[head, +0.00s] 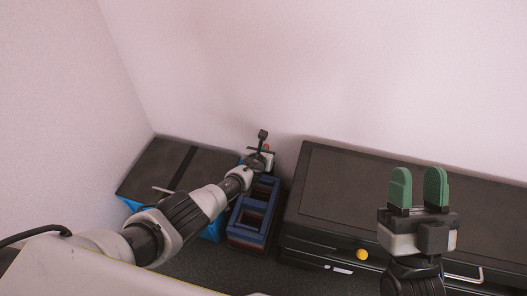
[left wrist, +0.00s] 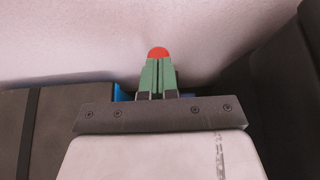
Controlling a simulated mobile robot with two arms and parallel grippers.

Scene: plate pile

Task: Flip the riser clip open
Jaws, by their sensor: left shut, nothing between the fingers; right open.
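My left gripper (head: 266,152) is at the far end of my left arm, above the back of a blue crate, small and partly hidden by its own wrist. In the left wrist view its green fingers (left wrist: 159,68) are shut together with nothing between them. A round red thing (left wrist: 158,52) shows just beyond and partly behind the fingertips; I cannot tell whether they touch it. I cannot make out for certain which part is the riser clip. My right gripper (head: 420,188) is open and empty, raised in front of a long black case.
The blue crate (head: 236,232) with open compartments stands below my left wrist. A black-topped box (head: 150,165) with blue sides lies left of it. The long black case (head: 330,180) stands right, with a yellow knob (head: 362,255) at its front. Walls close off the back and left.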

